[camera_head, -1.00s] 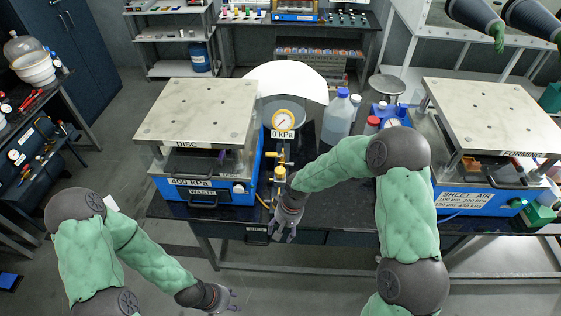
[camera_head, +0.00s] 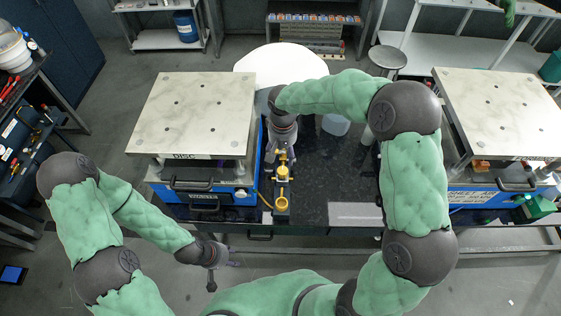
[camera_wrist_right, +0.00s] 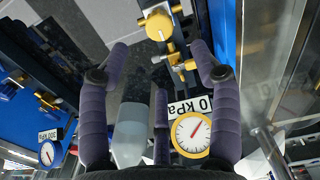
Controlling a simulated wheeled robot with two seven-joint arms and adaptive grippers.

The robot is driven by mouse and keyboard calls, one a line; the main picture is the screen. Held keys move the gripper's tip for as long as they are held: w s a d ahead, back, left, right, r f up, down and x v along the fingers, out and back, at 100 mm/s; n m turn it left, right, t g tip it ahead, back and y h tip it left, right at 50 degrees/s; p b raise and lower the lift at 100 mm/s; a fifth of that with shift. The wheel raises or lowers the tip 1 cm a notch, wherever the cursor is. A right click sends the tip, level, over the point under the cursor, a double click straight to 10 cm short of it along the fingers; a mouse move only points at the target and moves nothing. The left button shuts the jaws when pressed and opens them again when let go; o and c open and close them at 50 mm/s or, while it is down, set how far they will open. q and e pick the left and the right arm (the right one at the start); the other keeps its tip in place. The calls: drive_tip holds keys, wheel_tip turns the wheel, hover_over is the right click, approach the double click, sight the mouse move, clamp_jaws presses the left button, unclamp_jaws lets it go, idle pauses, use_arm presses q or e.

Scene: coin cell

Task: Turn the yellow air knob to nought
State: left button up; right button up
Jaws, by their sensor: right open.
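A yellow knob (camera_head: 281,203) sits at the near end of the brass air fitting between the two presses. It also shows at the top of the right wrist view (camera_wrist_right: 158,26), beyond my fingertips and apart from them. My right gripper (camera_head: 280,152) is over the far part of the fitting, pointing toward me; its fingers are spread and empty in the right wrist view (camera_wrist_right: 160,55). A round yellow-rimmed gauge (camera_wrist_right: 192,133) with a red needle and a "0 kPa" label (camera_wrist_right: 190,106) shows between the fingers. My arm hides the gauge in the head view. My left gripper (camera_head: 228,262) hangs empty with spread fingers in front of the bench.
The DISC press (camera_head: 190,115) stands left of the fitting. Another press (camera_head: 500,115) stands at the right. The dark bench top (camera_head: 320,180) right of the fitting is mostly clear, with a pale plate (camera_head: 355,214) at its front edge. A stool (camera_head: 387,57) stands behind.

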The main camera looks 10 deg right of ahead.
sight(283, 170)
wheel_tip(283, 170, down, 10)
drive_tip(key=shift+s+f, duration=0.1)
drive_tip(key=shift+s, duration=0.05)
idle(0.3)
drive_tip(key=c, duration=1.1)
